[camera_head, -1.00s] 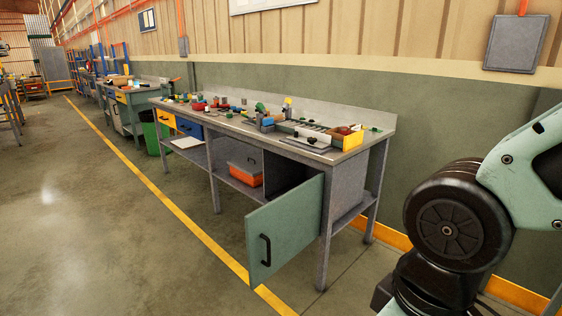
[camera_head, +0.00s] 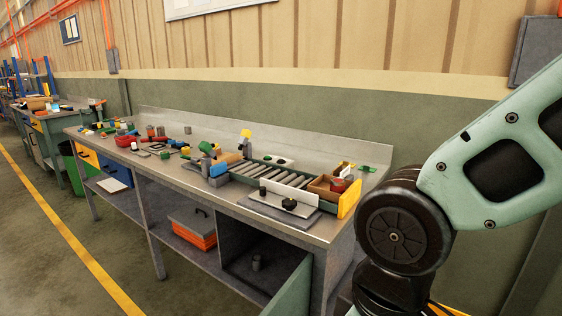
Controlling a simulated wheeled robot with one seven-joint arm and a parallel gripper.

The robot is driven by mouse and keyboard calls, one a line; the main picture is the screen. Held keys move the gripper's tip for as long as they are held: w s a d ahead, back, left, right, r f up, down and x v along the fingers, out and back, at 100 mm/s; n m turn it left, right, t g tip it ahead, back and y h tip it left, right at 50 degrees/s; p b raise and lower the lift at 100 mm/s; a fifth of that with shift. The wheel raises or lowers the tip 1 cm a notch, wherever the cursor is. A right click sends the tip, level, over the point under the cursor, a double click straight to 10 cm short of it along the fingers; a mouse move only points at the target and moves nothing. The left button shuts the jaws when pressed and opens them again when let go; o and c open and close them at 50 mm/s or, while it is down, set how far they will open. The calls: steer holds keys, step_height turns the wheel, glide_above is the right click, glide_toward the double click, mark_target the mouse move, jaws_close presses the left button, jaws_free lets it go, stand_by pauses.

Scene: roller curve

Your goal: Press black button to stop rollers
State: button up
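The rollers (camera_head: 290,179) are several pale grey cylinders in a green-sided frame near the right end of the metal workbench (camera_head: 200,178). In front of them a light grey plate (camera_head: 277,209) lies by the bench's front edge. I cannot tell whether the rollers turn. My gripper is out of view; only links of my arm show at the right, apart from the bench.
A brown open box (camera_head: 327,188) with a yellow end panel (camera_head: 349,199) stands right of the rollers. Small coloured parts cover the bench's left half. A green cabinet door (camera_head: 290,292) hangs open below the bench front. The floor at left is clear.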

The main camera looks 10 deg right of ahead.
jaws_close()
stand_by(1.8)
